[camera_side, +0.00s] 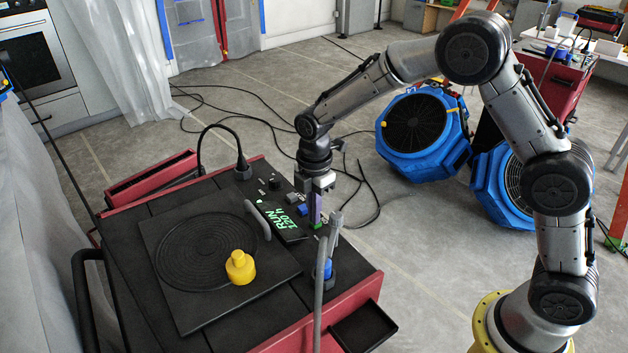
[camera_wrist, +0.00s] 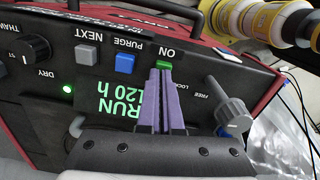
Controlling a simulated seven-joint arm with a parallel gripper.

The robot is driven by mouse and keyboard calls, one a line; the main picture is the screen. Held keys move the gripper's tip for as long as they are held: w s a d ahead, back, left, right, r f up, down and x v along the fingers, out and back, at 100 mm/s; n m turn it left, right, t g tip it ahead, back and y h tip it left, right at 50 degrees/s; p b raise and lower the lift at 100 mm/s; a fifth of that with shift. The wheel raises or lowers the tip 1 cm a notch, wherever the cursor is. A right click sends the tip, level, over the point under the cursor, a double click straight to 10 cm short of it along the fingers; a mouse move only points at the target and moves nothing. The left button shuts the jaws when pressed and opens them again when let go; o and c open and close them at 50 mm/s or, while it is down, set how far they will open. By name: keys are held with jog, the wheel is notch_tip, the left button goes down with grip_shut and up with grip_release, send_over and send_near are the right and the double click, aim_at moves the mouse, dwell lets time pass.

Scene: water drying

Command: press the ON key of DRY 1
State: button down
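The green ON key (camera_wrist: 164,65) is on the dark control panel in the wrist view, under the label ON; a bit of green also shows in the side view (camera_side: 317,226). My gripper (camera_wrist: 160,73) has its two purple fingers together with nothing between them. Their tips are right at the key and cover part of it; I cannot tell whether they touch. In the side view, my gripper (camera_side: 316,218) points down at the panel. The display (camera_wrist: 122,101) is lit green and reads RUN 120 h, and a green lamp (camera_wrist: 67,88) glows near the word DRY.
The blue PURGE key (camera_wrist: 125,63) and grey NEXT key (camera_wrist: 87,55) sit beside the ON key. A black knob (camera_wrist: 32,47) is at left, a grey lever (camera_wrist: 232,114) at right.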

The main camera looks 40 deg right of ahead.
notch_tip(320, 180, up, 14)
jog(key=shift+f, duration=0.15)
jog(key=shift+w, duration=0.1)
dwell(0.6)
jog(key=s+d+r+m+t, duration=0.2)
jog(key=s+d+r, duration=0.1)
jog(key=s+r, duration=0.4)
jog(key=s+d+r+m+t, duration=0.2)
jog(key=s+d+r+m, duration=0.15)
jog(key=s+r, duration=0.35)
jog(key=s+d+f+m+t, duration=0.1)
jog(key=s+d+f+m, duration=0.1)
jog(key=s+f+m, duration=0.7)
jog(key=s+m, duration=0.3)
jog(key=s, duration=0.2)
jog(key=shift+s+f+t, duration=0.3)
jog(key=shift+f, duration=0.1)
